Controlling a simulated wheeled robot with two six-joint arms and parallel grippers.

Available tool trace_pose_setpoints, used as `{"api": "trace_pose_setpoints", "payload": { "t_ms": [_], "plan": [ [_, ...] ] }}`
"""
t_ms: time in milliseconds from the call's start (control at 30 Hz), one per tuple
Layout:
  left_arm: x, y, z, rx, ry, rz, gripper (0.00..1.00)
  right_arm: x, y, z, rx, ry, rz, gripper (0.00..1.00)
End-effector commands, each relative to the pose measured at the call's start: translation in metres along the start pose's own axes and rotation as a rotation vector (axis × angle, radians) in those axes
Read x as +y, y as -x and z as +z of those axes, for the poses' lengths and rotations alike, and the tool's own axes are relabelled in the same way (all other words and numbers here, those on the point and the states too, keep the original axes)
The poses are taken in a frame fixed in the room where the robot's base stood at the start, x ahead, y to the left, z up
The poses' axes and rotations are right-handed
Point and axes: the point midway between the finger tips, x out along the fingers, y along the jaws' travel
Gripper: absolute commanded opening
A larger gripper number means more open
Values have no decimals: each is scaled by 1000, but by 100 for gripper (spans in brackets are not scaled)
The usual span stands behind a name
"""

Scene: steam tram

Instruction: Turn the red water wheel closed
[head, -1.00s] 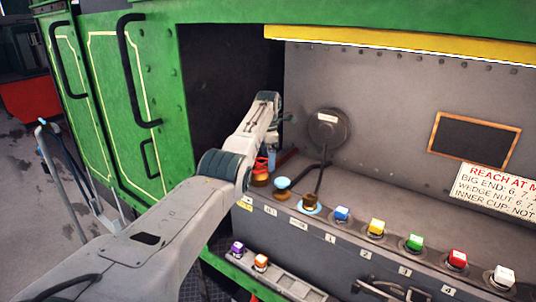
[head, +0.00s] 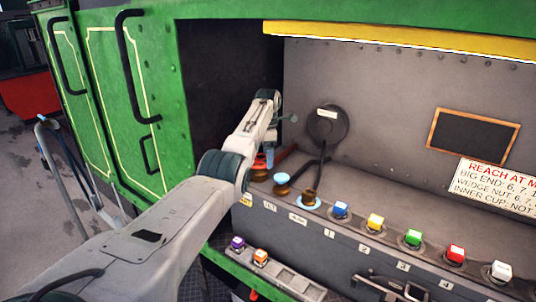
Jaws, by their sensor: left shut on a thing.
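The red wheel (head: 259,162) shows as a small red patch on a brass fitting, at the left end of the grey shelf inside the green tram body. My left arm reaches in from the lower left and bends down at the wrist. My left gripper (head: 270,155) points down at the red wheel and is shut on it. The arm hides much of the wheel and the jaws, so the wheel's angle cannot be told. My right gripper is not in view.
Right of the wheel stand a blue-topped brass fitting (head: 282,180) and a brass fitting on a light-blue ring (head: 309,200). Several coloured buttons, such as the yellow one (head: 375,221), line the shelf edge. A black round fitting (head: 327,124) is on the back wall.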

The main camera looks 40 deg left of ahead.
Motion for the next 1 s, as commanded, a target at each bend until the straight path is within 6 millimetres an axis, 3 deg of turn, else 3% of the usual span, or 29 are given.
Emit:
{"api": "trace_pose_setpoints", "payload": {
  "t_ms": [1000],
  "plan": [
    [-24, 4, -14, 2, -910, 10, 54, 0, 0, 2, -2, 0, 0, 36]
  ]
}}
